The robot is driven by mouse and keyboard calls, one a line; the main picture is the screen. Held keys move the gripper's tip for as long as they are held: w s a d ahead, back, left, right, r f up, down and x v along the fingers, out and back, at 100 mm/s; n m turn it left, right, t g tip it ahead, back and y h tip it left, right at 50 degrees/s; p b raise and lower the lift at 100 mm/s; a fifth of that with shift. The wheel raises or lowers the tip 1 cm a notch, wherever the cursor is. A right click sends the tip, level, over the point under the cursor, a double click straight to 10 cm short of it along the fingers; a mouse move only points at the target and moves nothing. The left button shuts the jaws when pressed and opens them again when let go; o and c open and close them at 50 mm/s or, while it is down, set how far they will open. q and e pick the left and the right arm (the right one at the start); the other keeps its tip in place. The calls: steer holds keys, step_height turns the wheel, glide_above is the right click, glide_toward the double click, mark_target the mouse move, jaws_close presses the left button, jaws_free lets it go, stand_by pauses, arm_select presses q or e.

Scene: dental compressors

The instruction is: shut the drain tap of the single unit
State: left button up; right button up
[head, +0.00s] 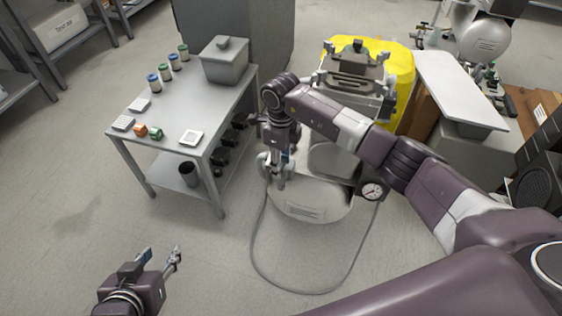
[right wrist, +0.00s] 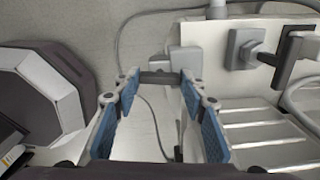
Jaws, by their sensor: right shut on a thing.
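The single unit (head: 312,203) is a white compressor tank with a label, standing on the floor right of the table. A round gauge (head: 372,190) sits at its right end, and a grey hose loops in front. My right gripper (head: 279,180) reaches down to the tank's left end. In the right wrist view, my right gripper (right wrist: 159,84) has its blue-padded fingers on either side of a dark grey bar (right wrist: 158,77), which looks like the drain tap's handle. The tap's exact angle is unclear. My left gripper (head: 162,255) is open and empty, low at the left, away from the unit.
A grey table (head: 178,118) with jars, small blocks and a lidded bin (head: 224,60) stands left of the unit. A yellow-covered thing (head: 400,75) is behind. Another compressor (head: 485,40) stands at the back right. Floor at the front left is clear.

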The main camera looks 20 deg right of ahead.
steer(key=m+p, duration=0.2)
steer(key=m, duration=0.2)
steer(key=shift+r, duration=0.2)
arm_select(q)
steer(key=s+a+f+g+y+p, duration=0.1)
steer(key=s+a+g, duration=0.15)
steer(key=s, duration=0.35)
steer(key=s+a+f+g+p, duration=0.1)
steer(key=s+g, duration=0.2)
steer(key=s, duration=0.2)
arm_select(e)
steer(key=m, duration=0.3)
steer(key=m+p, duration=0.2)
steer(key=m, duration=0.2)
steer(key=shift+m+p, duration=0.3)
steer(key=shift+m, duration=0.1)
steer(key=m+p, duration=0.2)
steer(key=m, duration=0.2)
steer(key=shift+f, duration=0.15)
arm_select(q)
step_height(320, 180, down, 20)
steer(key=s+g, duration=0.1)
steer(key=shift+s+p, duration=0.3)
steer(key=shift+p, duration=0.1)
arm_select(e)
steer(key=shift+m, duration=0.5)
arm_select(q)
steer(key=shift+d+f, duration=0.1)
